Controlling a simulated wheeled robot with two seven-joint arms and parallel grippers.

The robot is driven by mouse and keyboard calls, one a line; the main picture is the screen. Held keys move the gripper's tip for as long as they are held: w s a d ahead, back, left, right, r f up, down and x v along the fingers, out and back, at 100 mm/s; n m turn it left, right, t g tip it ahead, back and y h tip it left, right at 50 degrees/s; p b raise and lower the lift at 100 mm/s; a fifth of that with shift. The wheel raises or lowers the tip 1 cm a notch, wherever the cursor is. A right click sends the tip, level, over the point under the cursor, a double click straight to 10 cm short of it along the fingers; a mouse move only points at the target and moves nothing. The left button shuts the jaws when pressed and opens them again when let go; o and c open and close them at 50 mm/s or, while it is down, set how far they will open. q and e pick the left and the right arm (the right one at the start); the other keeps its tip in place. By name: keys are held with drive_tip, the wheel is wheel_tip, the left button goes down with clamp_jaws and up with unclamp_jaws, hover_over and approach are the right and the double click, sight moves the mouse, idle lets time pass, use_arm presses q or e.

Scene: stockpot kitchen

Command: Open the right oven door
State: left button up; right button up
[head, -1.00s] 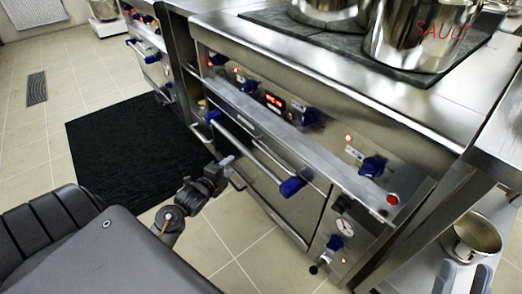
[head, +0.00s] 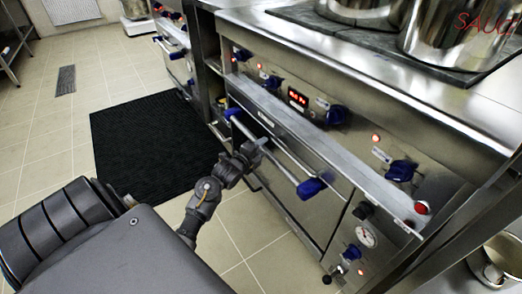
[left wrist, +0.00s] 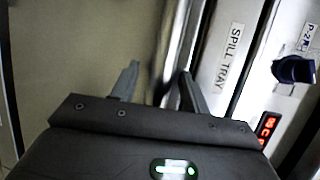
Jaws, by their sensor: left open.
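The oven door (head: 292,203) is a steel front low on the range and looks shut. Its handle is a metal bar (head: 285,158) with blue ends, slanting across the door's top below the spill tray. My left gripper (head: 262,144) is open at the bar, toward its far end. In the left wrist view, the left gripper's two fingers (left wrist: 158,78) are apart, with a shiny vertical strip between and beyond them, probably the bar. I cannot tell whether they touch it. My right gripper is out of view.
Above the door are the spill tray ledge (head: 300,132), blue knobs (head: 401,171) and a red button (head: 421,208). Steel pots (head: 455,35) stand on the cooktop. A black mat (head: 150,140) lies on the tiled floor. Another range (head: 178,50) stands farther back.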

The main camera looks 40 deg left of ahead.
use_arm(q)
drive_tip(key=shift+w, duration=0.3)
clamp_jaws()
